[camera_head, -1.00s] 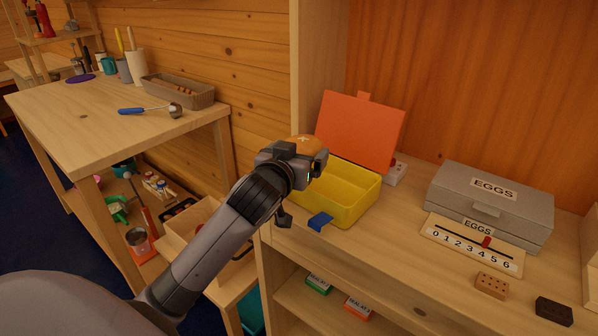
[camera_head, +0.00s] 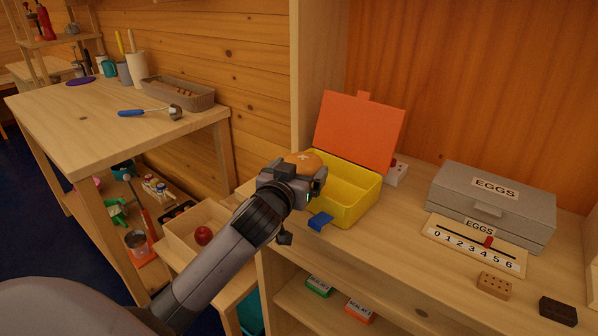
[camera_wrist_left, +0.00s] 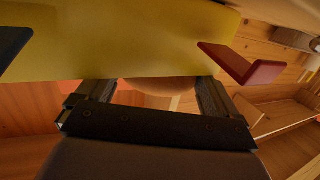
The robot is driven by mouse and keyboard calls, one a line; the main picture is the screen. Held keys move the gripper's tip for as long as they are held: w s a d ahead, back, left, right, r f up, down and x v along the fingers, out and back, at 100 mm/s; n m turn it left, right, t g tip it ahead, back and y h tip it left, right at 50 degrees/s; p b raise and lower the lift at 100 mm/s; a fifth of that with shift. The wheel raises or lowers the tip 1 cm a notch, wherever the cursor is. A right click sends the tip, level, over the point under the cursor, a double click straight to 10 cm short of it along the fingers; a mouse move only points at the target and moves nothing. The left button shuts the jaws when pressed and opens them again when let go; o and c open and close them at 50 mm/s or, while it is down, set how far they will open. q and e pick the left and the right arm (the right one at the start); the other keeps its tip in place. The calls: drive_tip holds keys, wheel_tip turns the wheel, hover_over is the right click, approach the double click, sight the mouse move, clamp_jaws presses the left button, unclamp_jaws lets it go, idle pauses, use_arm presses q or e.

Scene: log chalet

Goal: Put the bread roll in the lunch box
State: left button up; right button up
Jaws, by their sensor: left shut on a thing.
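The lunch box (camera_head: 362,196) is yellow with an orange lid (camera_head: 358,132) standing open at its back and a blue tab (camera_head: 320,221) at its front. It sits on the wooden counter. My left gripper (camera_head: 298,177) is at its left end, shut on the orange-brown bread roll (camera_head: 303,158). The roll shows just above the gripper, by the box's left rim; I cannot tell whether it touches the box. In the left wrist view the roll (camera_wrist_left: 160,87) is partly hidden between the fingers (camera_wrist_left: 155,95), with the yellow box wall (camera_wrist_left: 120,40) close in front. My right gripper is not in view.
A grey egg box (camera_head: 491,205) and a number board (camera_head: 470,246) stand right of the lunch box. Two small blocks, tan (camera_head: 493,286) and dark (camera_head: 557,311), lie near the front. A wooden bin (camera_head: 190,228) with a red ball-like thing (camera_head: 203,235) is lower left.

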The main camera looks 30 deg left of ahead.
use_arm(q)
drive_tip(key=o, duration=0.7)
drive_tip(key=shift+f, duration=0.65)
drive_tip(key=shift+d+f+g, duration=0.1)
drive_tip(key=shift+g, duration=0.2)
drive_tip(key=shift+r, duration=0.3)
drive_tip(key=shift+r+p, duration=0.45)
drive_tip(key=v, duration=1.2)
drive_tip(key=shift+r+b, duration=0.1)
drive_tip(key=shift+b, duration=0.3)
